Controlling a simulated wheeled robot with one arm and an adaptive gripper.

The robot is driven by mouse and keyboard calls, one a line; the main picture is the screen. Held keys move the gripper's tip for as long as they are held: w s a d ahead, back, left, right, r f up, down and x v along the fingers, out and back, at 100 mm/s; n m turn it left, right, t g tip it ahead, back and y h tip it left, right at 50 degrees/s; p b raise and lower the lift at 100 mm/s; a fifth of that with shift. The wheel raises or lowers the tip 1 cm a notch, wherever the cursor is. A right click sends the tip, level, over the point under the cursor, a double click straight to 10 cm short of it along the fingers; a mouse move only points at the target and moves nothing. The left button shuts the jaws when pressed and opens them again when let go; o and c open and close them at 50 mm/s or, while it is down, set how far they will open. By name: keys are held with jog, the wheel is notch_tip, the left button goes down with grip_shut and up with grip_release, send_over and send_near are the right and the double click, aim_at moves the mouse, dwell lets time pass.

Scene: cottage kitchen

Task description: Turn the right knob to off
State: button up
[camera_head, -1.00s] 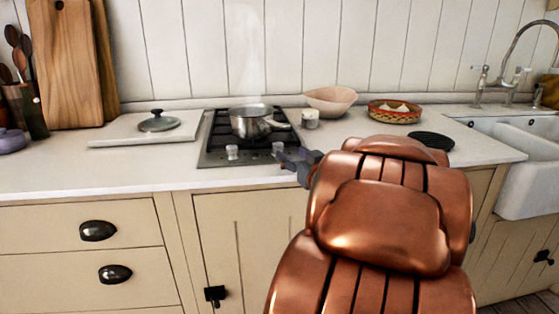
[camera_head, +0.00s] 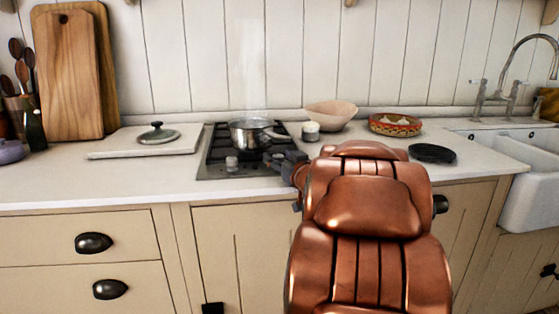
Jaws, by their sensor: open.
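The dark stovetop (camera_head: 217,171) is set into the pale counter. A steel pot (camera_head: 250,133) stands on it, with faint steam above. The left knob (camera_head: 231,163) shows at the stovetop's front.
A small pale jar (camera_head: 310,132), a pink bowl (camera_head: 331,115), a patterned dish (camera_head: 395,124) and a black trivet (camera_head: 432,153) stand to the right. A board with a lid (camera_head: 158,134) lies left of the stovetop. The front left counter is clear.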

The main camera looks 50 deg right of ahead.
jog(key=shift+c, duration=0.2)
grip_shut()
dwell(0.3)
jog(key=shift+w+a+f+m+h+b, duration=0.15)
jog(key=shift+m+h+b, duration=0.25)
jog(key=shift+b, duration=0.65)
jog(key=h+b, duration=0.1)
jog(key=b, duration=0.1)
jog(key=m+g+h+b, duration=0.1)
jog(key=b, duration=0.2)
jog(key=shift+a+f+m+g+h, duration=0.1)
jog(key=shift+f+m+g+h, duration=0.2)
jog(key=m+g+h+b, duration=0.2)
jog(key=h+b, duration=0.1)
jog(key=b, duration=0.4)
jog(key=shift+r+m+g+h, duration=0.15)
jog(key=shift+m+g+h, duration=0.25)
jog(key=shift+w+r+m+g+h+b, duration=0.1)
jog(key=shift+r+m+g+h+b, duration=0.15)
jog(key=shift+m+g+h+b, duration=0.9)
jog(key=shift+r, duration=0.1)
